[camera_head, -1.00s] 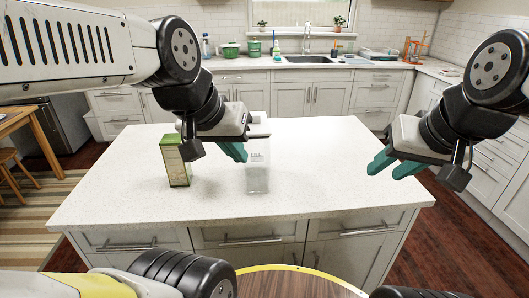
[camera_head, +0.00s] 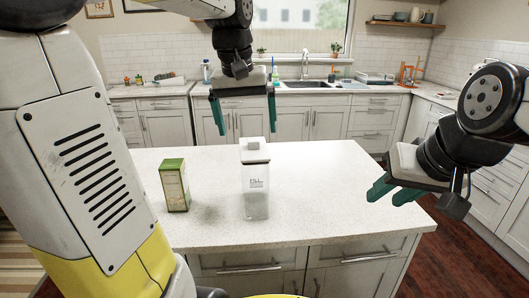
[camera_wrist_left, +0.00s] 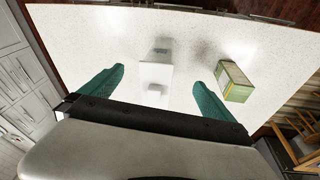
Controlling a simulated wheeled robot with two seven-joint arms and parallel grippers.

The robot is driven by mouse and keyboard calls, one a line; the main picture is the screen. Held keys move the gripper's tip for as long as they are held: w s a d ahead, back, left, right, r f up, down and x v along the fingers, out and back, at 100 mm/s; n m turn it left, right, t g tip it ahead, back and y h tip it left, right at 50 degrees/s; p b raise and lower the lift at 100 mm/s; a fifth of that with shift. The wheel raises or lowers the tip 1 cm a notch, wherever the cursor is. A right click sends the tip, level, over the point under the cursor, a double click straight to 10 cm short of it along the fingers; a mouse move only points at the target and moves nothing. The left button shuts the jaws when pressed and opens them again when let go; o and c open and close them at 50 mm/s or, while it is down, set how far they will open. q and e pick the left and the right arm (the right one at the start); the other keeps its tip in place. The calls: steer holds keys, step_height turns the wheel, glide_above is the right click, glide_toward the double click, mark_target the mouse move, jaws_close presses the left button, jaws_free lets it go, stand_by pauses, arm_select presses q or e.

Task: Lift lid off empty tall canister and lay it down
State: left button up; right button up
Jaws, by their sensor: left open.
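A green and tan box (camera_head: 175,185) stands on the counter (camera_head: 320,190) to the left of the canister. The counter right of the canister is clear. A sink (camera_head: 307,84) and back counter lie beyond.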

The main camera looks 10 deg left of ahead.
mark_target(254, 139)
arm_select(q)
steer(key=w+g, duration=0.1)
steer(key=w, duration=0.2)
steer(key=w+f+n, duration=0.1)
steer(key=w, duration=0.2)
steer(key=w+a+g, duration=0.1)
steer(key=w, duration=0.3)
steer(key=shift+f+n+g+y, duration=0.15)
steer(key=shift+n+g+y, duration=0.15)
steer(key=shift+n, duration=0.1)
steer(key=shift+f, duration=0.25)
step_height(254, 139, down, 7)
steer(key=shift+w+f, duration=0.15)
steer(key=c, duration=1.5)
